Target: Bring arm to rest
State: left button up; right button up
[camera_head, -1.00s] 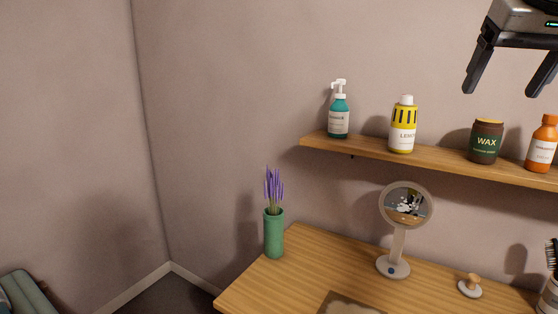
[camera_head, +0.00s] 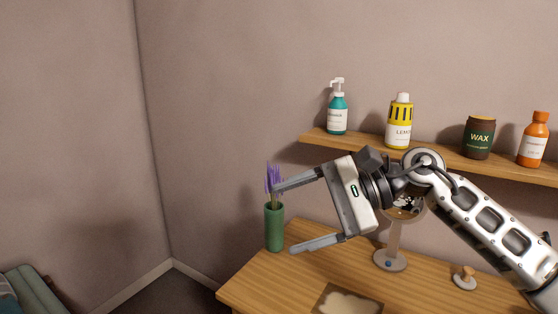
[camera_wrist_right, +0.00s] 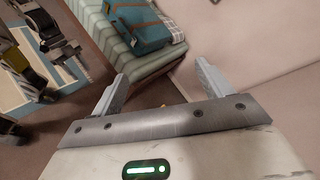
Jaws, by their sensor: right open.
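My right gripper (camera_head: 283,218) is open and empty in the head view. Its arm comes in from the lower right, and the fingers point left, in front of the green vase (camera_head: 274,228) with purple flowers (camera_head: 270,178). One finger overlaps the flowers in the picture; I cannot tell whether they touch. In the right wrist view the two fingers (camera_wrist_right: 160,88) stand apart with nothing between them. My left gripper is not in the head view.
The wooden shelf (camera_head: 313,141) holds a teal pump bottle (camera_head: 337,120), yellow bottle (camera_head: 399,125), wax jar (camera_head: 479,140) and orange bottle (camera_head: 533,143). The arm partly hides the round mirror (camera_head: 390,259) on the wooden table (camera_head: 255,288). A teal bag (camera_wrist_right: 137,27) lies on a green bench (camera_wrist_right: 148,63).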

jog(key=s+a+f+m+t+y, duration=0.1)
jog(key=s+a+f+m+y, duration=0.15)
jog(key=m+y, duration=0.5)
jog(key=d+f+m+t+h, duration=0.35)
jog(key=f+m+t, duration=0.4)
jog(key=m, duration=0.85)
jog(key=d+f+m+t+h, duration=0.3)
jog(key=f+m+t+h, duration=0.45)
jog(key=m, duration=0.85)
jog(key=s+d+f+m+g+h, duration=0.3)
jog(key=s+d+f+m+h, duration=0.1)
jog(key=s+f+m, duration=0.4)
jog(key=s+d+f+m+g+h, duration=0.3)
jog(key=s+f+m, duration=0.6)
jog(key=f+m, duration=0.4)
jog(key=shift+s+d+f+h, duration=0.25)
jog(key=shift+d+f+h, duration=0.1)
jog(key=shift+d+f, duration=0.4)
